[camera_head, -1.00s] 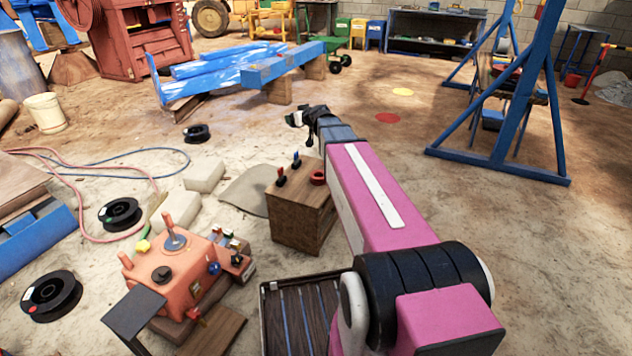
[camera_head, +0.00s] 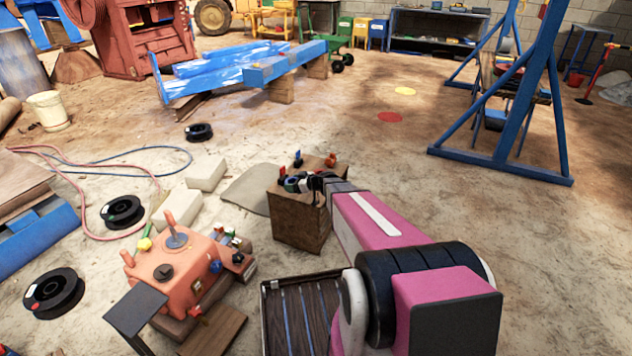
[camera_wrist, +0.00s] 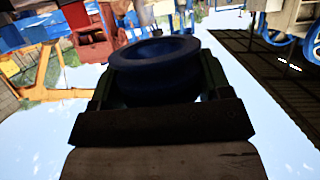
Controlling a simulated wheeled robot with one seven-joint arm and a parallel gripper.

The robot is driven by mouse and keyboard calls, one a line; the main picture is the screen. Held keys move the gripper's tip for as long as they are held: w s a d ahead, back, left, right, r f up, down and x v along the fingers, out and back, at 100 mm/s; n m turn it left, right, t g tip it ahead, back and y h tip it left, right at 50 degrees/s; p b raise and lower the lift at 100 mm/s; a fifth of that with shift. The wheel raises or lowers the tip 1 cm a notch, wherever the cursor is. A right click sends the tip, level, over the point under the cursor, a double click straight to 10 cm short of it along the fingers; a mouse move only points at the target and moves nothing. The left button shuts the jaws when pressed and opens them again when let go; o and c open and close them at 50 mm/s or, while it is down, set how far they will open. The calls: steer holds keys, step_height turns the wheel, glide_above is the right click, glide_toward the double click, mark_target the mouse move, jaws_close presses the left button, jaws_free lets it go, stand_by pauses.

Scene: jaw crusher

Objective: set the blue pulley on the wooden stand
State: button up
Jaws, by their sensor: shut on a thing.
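A blue pulley (camera_wrist: 155,62) with a wide rim and hollow top fills the middle of the wrist view. My gripper (camera_wrist: 157,88) is shut on it, one finger at each side. In the head view my gripper (camera_head: 294,184) is at the near left edge of the top of the wooden stand (camera_head: 298,222), a brown box-shaped block. The pulley is small and partly hidden there by the gripper. I cannot tell whether it touches the stand top.
A red piece (camera_head: 330,160) and a small blue-and-red piece (camera_head: 298,159) stand on the stand top, behind the gripper. An orange machine (camera_head: 180,262) stands to the left. A slatted dark tray (camera_head: 266,310) lies in front. Sandy floor behind the stand is clear.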

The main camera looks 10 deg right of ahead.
glide_above(309, 194)
step_height(309, 194, down, 7)
steer(key=shift+f, duration=2.1)
steer(key=shift+s, duration=0.1)
steer(key=o, duration=1.2)
steer(key=shift+c, duration=0.2)
